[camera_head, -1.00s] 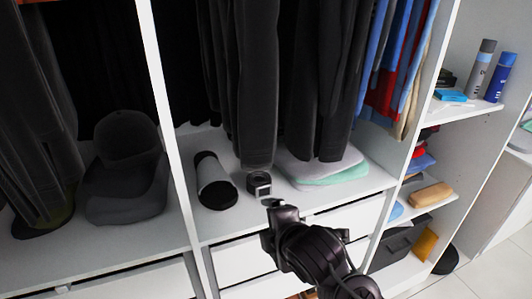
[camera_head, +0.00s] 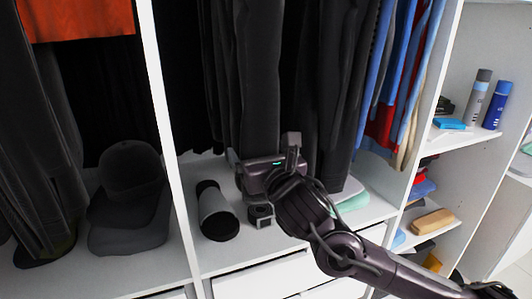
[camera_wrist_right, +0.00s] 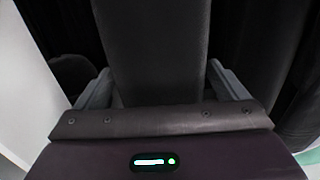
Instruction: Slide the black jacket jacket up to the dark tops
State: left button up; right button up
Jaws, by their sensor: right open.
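Black and dark grey garments hang in the middle compartment. One long dark garment (camera_head: 258,75), which looks like the black jacket, hangs down to my right gripper (camera_head: 263,152). In the right wrist view this garment (camera_wrist_right: 155,45) hangs between the two spread fingers (camera_wrist_right: 162,88). The fingers are open, one on each side of it, and not closed on it. More dark garments (camera_head: 335,85), possibly the dark tops, hang just to its right. The hanger rail and the garments' upper ends are out of view. My left gripper is not in view.
Blue, red and tan clothes (camera_head: 400,70) hang at the right of the compartment. A white divider (camera_head: 166,130) stands at the left. Folded cloths (camera_head: 352,195) lie behind my arm.

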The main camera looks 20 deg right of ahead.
jog(key=shift+w+p, duration=0.55)
jog(key=shift+w, duration=1)
jog(key=c, duration=1.6)
jog(key=shift+d, duration=0.1)
jog(key=shift+c, duration=0.2)
jog(key=shift+d, duration=0.1)
jog(key=shift+d+p, duration=0.45)
jog(key=shift+d, duration=0.45)
jog(key=o, duration=1.6)
jog(key=shift+o, duration=0.2)
